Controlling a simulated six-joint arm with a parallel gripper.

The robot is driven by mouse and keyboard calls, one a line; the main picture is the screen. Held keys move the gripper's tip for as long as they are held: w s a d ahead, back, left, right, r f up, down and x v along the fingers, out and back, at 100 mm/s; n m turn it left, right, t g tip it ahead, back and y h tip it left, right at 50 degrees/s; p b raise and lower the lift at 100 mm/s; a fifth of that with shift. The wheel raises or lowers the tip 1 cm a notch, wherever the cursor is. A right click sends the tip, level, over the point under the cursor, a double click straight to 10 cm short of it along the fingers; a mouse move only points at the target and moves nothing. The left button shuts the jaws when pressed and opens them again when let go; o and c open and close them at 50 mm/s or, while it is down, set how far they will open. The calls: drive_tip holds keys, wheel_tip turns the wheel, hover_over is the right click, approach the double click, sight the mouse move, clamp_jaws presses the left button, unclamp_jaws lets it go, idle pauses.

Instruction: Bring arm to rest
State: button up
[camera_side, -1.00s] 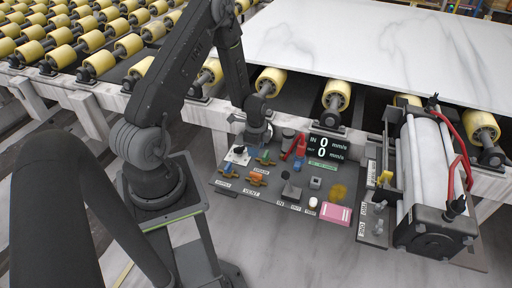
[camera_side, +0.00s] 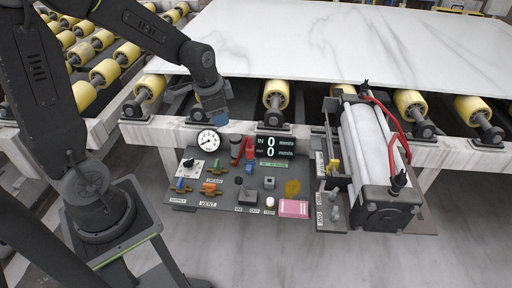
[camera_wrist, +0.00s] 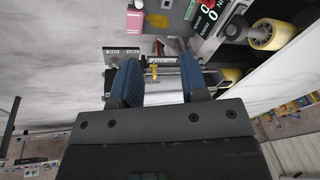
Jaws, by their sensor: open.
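My gripper (camera_side: 219,118) hangs in the side view above the back left of the control panel, near the conveyor's front rail, touching nothing that I can see. In the wrist view my gripper (camera_wrist: 157,85) shows two blue fingers spread apart with nothing held between them. The dark control panel (camera_side: 222,199) carries a round gauge (camera_side: 208,140), several coloured valve handles, a black display (camera_side: 274,147) reading 0 and 0, and a pink block (camera_side: 293,208). The panel's pink block also shows in the wrist view (camera_wrist: 134,22).
A white marble slab (camera_side: 330,45) lies on yellow rollers (camera_side: 276,95) behind the panel. A white cylinder unit with red hoses (camera_side: 372,150) stands right of the panel. The grey floor in front of the panel is clear.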

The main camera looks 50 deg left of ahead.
drive_tip(key=s+d+r+n+t, duration=0.3)
drive_tip(key=s+d+r+n, duration=0.1)
drive_tip(key=s+d+r, duration=0.6)
drive_tip(key=s+r, duration=0.1)
drive_tip(key=s, duration=0.2)
drive_tip(key=shift+s+d+r+n+h, duration=0.15)
drive_tip(key=shift+s+r+n+h, duration=0.15)
drive_tip(key=shift+r+h, duration=0.1)
